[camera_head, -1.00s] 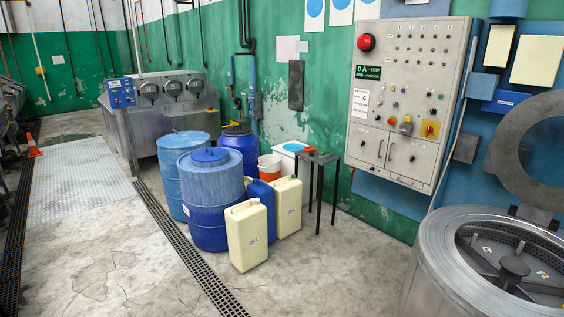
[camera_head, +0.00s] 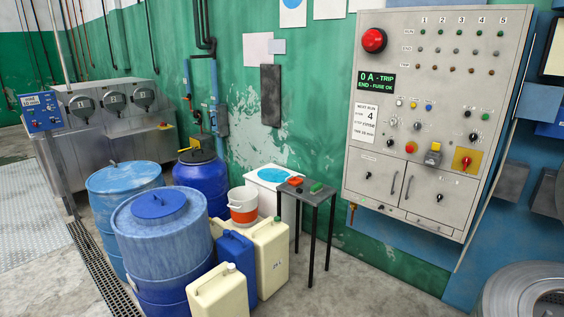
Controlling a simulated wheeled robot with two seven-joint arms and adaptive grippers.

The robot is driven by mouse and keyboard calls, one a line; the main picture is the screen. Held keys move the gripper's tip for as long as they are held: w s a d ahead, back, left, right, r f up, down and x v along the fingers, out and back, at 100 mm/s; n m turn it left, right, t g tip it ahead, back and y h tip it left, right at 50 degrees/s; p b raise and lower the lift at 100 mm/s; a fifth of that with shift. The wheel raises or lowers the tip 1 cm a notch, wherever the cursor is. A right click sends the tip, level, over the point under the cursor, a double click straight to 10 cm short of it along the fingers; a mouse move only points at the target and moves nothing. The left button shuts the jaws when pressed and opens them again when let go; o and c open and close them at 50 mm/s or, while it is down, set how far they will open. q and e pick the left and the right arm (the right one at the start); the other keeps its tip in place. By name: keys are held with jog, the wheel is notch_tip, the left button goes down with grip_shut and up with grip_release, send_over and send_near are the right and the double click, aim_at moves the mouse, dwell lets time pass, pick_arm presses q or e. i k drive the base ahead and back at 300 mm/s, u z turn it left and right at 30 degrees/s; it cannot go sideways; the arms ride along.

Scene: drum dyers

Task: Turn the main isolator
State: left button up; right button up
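A grey control panel (camera_head: 400,140) hangs on the green wall at the right of the head view. A red rotary knob on a yellow plate (camera_head: 466,160), which looks like the main isolator, sits low on the panel's right side. The knob's exact setting is too small to read. A display (camera_head: 375,82) on the panel reads "0 A - TRIP" and "END - FUSE OK". A big red button (camera_head: 374,40) is at the top left of the panel. Neither of my grippers shows in this view.
A round metal machine (camera_head: 520,288) is at lower right. Some floor below the panel is bare.

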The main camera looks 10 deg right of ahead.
aim_at(466, 161)
jog(key=z, duration=0.45)
jog(key=i, duration=2.35)
jog(key=z, duration=1.5)
jog(key=i, duration=1.75)
jog(key=z, duration=0.55)
